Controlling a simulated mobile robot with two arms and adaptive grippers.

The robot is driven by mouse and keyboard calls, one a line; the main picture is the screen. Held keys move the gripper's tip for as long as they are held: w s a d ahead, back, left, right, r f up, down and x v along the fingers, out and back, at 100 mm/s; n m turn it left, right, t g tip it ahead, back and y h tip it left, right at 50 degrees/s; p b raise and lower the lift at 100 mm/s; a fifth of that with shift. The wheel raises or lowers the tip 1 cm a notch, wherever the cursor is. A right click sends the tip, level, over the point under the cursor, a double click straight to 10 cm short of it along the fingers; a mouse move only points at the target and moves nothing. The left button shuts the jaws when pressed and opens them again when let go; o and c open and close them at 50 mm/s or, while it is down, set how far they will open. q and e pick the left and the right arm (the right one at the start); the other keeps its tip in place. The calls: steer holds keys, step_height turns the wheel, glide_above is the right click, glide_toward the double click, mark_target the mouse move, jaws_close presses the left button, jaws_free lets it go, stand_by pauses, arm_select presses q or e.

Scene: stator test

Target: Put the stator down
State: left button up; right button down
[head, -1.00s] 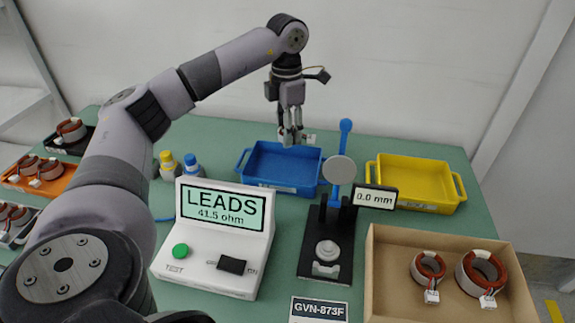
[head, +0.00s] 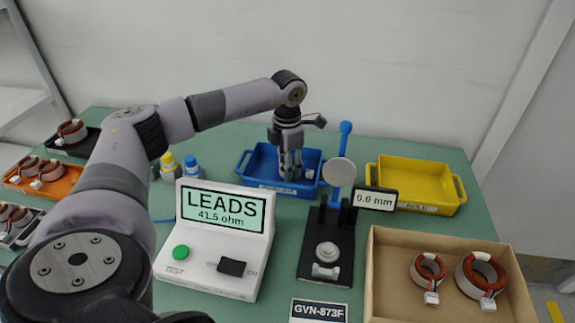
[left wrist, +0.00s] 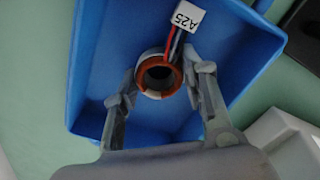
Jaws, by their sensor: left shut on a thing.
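In the left wrist view a stator (left wrist: 142,78), a copper-brown ring with a pale core and dark and red leads, sits between the fingers of my left gripper (left wrist: 160,95). A white tag marked A25 (left wrist: 187,16) hangs at its leads. My left gripper (head: 290,176) is shut on the stator and points down into the blue tray (head: 248,178). The blue tray's floor (left wrist: 98,75) also shows behind the stator in the left wrist view. In the head view the fingers hide the stator, and I cannot tell whether it touches the floor. My right gripper is not in view.
A yellow tray (head: 410,203) stands right of the blue tray. The gauge stand (head: 325,245) and the white LEADS tester (head: 210,270) stand in front. A cardboard box (head: 385,285) holds two stators. Bottles (head: 168,166) stand left of the blue tray.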

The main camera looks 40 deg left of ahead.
arm_select(q)
steer(key=shift+f, duration=0.15)
steer(key=o, duration=1.3)
steer(key=shift+c, duration=0.2)
step_height(320, 180, up, 12)
steer(key=shift+r, duration=0.2)
